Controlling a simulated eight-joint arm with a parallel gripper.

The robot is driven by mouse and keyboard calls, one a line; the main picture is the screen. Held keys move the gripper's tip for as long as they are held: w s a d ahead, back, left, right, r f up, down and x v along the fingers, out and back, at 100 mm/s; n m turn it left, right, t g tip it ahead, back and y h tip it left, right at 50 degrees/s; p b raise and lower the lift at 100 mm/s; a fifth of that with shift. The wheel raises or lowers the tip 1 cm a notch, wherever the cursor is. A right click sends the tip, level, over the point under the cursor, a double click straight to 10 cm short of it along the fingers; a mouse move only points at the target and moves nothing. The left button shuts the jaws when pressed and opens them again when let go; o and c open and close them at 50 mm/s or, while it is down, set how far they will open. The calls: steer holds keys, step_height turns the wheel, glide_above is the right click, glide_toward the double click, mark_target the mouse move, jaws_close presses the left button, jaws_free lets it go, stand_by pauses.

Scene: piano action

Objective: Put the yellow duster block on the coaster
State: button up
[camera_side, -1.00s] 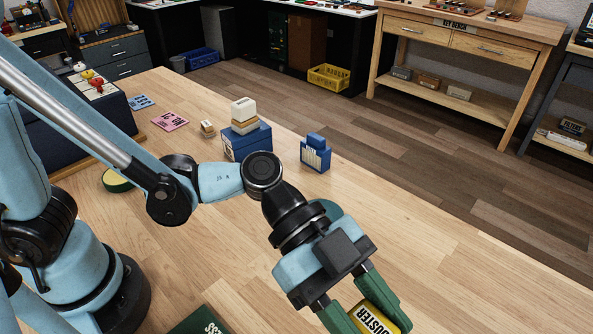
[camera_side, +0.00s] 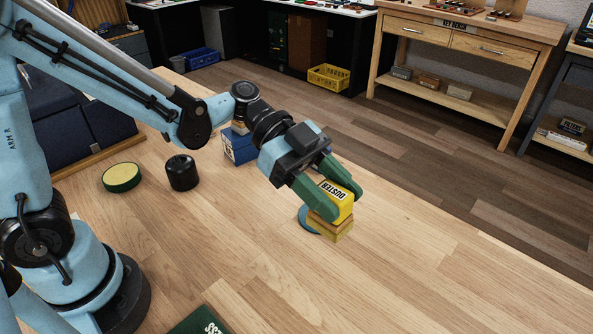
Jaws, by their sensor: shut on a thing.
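My gripper (camera_side: 341,203) has green fingers and is shut on the yellow duster block (camera_side: 338,196). The block has a DUSTER label on its yellow upper part and a tan, layered lower part. A round blue coaster (camera_side: 306,219) lies on the table, and only its left edge shows. The held block and a finger hide the rest of it. In the picture the block overlaps the coaster's right side and front. I cannot tell whether the block touches the coaster or hangs just above it.
A blue box (camera_side: 238,147) is behind my wrist. A dark green item (camera_side: 200,322) lies at the front edge. The table's right front is clear.

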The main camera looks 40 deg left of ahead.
steer(key=shift+w+a, duration=0.25)
steer(key=shift+a, duration=0.15)
steer(key=shift+w+a+f, duration=1.25)
steer(key=shift+w+f, duration=0.15)
steer(key=shift+f, duration=0.4)
steer(key=shift+w+a+f, duration=1.25)
steer(key=shift+w+f, duration=0.2)
steer(key=shift+f, duration=0.4)
steer(key=shift+w+a+f, duration=1.25)
steer(key=shift+w+f, duration=0.15)
steer(key=shift+f, duration=0.4)
steer(key=shift+f, duration=0.15)
steer(key=o, duration=1.1)
